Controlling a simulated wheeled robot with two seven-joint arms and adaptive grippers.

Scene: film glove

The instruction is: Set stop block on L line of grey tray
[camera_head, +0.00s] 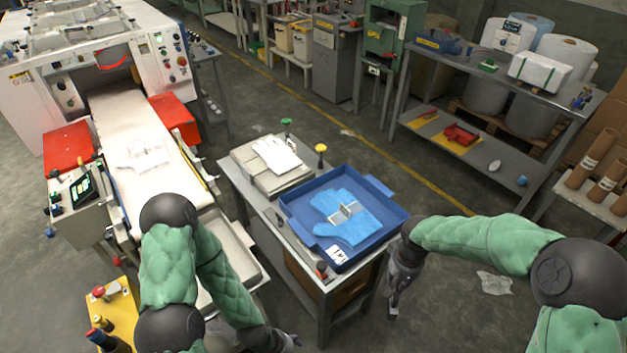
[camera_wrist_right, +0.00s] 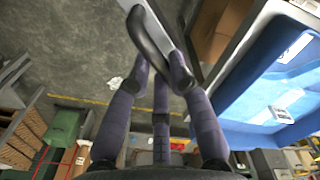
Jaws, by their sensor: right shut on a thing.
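My right gripper (camera_head: 398,283) hangs beside the right edge of the work table, outside the blue tray. In the wrist view its purple fingers (camera_wrist_right: 163,78) are closed on a light grey flat piece with a dark curved bar (camera_wrist_right: 152,42); I cannot tell for sure that this is the stop block.
Green (camera_head: 287,123) and yellow (camera_head: 321,149) knobs stand near the grey tray. A conveyor machine (camera_head: 140,130) is at left, a shelf bench (camera_head: 490,70) at back right.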

